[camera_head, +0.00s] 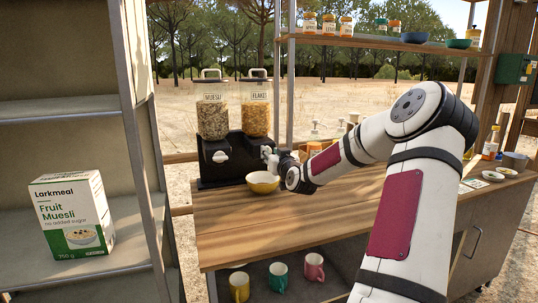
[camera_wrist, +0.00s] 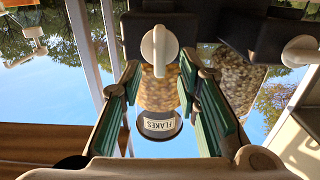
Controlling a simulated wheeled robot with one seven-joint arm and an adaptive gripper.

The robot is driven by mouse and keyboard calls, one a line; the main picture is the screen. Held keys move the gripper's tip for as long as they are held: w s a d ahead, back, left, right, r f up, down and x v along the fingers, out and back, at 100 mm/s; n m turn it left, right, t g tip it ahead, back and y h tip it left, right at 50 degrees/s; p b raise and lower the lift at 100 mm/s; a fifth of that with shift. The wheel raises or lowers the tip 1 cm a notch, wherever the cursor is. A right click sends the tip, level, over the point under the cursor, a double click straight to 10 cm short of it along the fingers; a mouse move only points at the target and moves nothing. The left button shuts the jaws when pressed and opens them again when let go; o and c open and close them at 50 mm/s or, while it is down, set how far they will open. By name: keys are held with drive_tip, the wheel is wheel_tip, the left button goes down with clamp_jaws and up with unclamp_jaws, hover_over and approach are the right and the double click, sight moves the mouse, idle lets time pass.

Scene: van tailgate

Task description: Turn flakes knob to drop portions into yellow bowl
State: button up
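The flakes dispenser (camera_head: 257,112) stands right of the muesli dispenser on a dark base, its clear container full of golden flakes. In the wrist view, which is upside down, its FLAKES label (camera_wrist: 159,125) and pale knob (camera_wrist: 159,50) show. My gripper (camera_wrist: 160,72) is open, with green-padded fingers on either side of the view and the knob between or just beyond the fingertips; contact cannot be made out. In the head view my gripper (camera_head: 271,156) is at the dispenser's front, partly hidden by my wrist. The yellow bowl (camera_head: 263,188) sits on the counter below; its inside looks pale.
The muesli dispenser (camera_head: 212,115) with its own knob (camera_head: 221,157) is close on the left. A cereal box (camera_head: 72,214) stands on the left shelf. Jars and bowls line the upper shelf (camera_head: 385,42). Mugs (camera_head: 278,276) are below the counter (camera_head: 245,228), whose front left is clear.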

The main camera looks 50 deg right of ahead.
drive_tip(key=shift+x, duration=0.9)
clamp_jaws()
drive_tip(key=shift+m+p, duration=0.35)
drive_tip(key=shift+m, duration=0.05)
